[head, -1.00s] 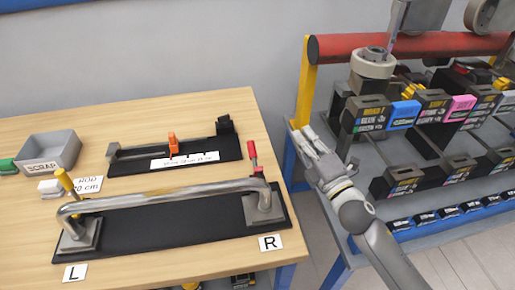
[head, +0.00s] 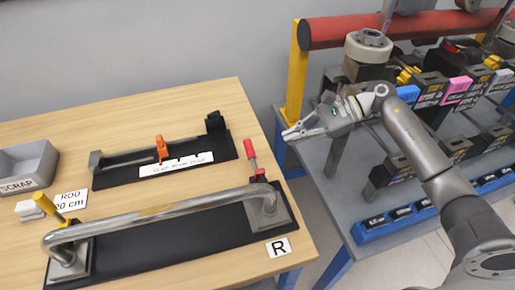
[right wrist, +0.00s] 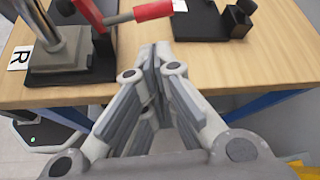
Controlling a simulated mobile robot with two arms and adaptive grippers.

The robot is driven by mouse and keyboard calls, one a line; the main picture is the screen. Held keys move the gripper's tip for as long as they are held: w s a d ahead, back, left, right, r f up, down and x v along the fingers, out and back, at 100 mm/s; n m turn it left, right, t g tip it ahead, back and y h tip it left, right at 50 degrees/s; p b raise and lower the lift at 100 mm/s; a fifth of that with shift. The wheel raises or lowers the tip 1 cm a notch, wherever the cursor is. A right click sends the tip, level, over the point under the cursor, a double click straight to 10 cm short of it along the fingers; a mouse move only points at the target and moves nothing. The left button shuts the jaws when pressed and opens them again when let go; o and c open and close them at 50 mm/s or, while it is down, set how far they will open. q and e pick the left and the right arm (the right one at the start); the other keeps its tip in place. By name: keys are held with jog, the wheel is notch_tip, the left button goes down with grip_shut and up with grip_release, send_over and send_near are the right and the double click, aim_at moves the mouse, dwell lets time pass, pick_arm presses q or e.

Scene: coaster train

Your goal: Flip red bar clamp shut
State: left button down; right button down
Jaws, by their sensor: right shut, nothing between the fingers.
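The metal bar (head: 150,216) lies across a black fixture on the table. The red bar clamp (head: 251,157) stands at the right end of the bar, its red handle tilted upward. A yellow-handled clamp (head: 71,201) is at the left end of the bar. My right gripper (head: 286,134) is shut and empty, to the right of the red handle and apart from it; its fingers also show in the right wrist view (right wrist: 155,55). My left gripper is not in view.
A second black fixture (head: 112,179) with an orange clamp (head: 161,149) lies behind the bar. A grey scrap bin (head: 38,160) and a ROD card (head: 69,203) are at left.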

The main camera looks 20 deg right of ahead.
aim_at(254, 159)
jog(key=shift+s+d, duration=0.1)
jog(key=shift+d, duration=0.05)
jog(key=p+x, duration=0.3)
jog(key=x, duration=0.6)
jog(key=shift+r, duration=0.15)
jog(key=shift+a+f+p, duration=0.35)
jog(key=shift+a+f, duration=0.05)
jog(key=shift+a, duration=0.1)
